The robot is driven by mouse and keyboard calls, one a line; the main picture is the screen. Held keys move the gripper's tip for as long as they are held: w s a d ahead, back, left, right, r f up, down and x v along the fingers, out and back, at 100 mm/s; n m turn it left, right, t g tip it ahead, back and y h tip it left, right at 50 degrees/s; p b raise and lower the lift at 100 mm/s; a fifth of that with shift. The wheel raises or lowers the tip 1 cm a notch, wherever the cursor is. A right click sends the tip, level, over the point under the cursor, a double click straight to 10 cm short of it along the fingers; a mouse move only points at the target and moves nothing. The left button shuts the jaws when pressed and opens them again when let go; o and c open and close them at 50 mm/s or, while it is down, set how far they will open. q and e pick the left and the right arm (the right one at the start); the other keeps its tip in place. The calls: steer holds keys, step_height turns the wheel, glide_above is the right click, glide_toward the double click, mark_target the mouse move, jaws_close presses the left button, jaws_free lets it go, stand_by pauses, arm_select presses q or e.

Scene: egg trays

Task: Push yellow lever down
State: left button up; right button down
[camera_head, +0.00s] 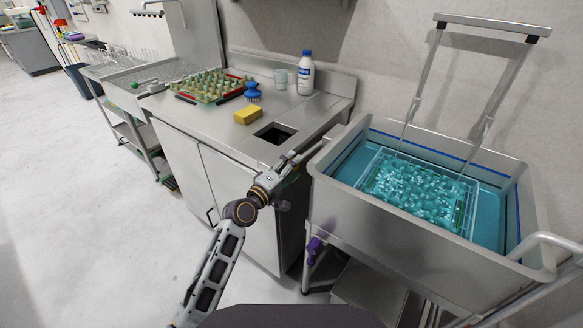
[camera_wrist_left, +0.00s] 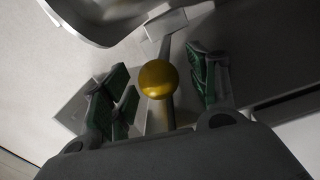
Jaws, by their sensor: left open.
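The yellow lever's round golden knob (camera_wrist_left: 158,79) is in the middle of the left wrist view, on a thin metal stem. My left gripper (camera_wrist_left: 162,88) is open, with its green-padded fingers on either side of the knob. A gap shows between the knob and each finger, so it is not gripped. In the head view my left gripper (camera_head: 287,172) is at the left side of the metal basin, beside the counter's front right corner. The knob cannot be made out there. My right gripper is not in view.
The metal basin (camera_head: 415,248) holds blue water and a wire basket (camera_head: 373,184). The counter (camera_head: 214,120) carries an egg tray (camera_head: 208,86), a yellow sponge (camera_head: 248,115), a blue brush (camera_head: 252,92) and a white bottle (camera_head: 306,73). Open floor (camera_head: 80,200) lies to the left.

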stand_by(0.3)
arm_select(q)
steer(key=shift+c, duration=1.2)
jaws_close()
steer(key=shift+f, duration=0.1)
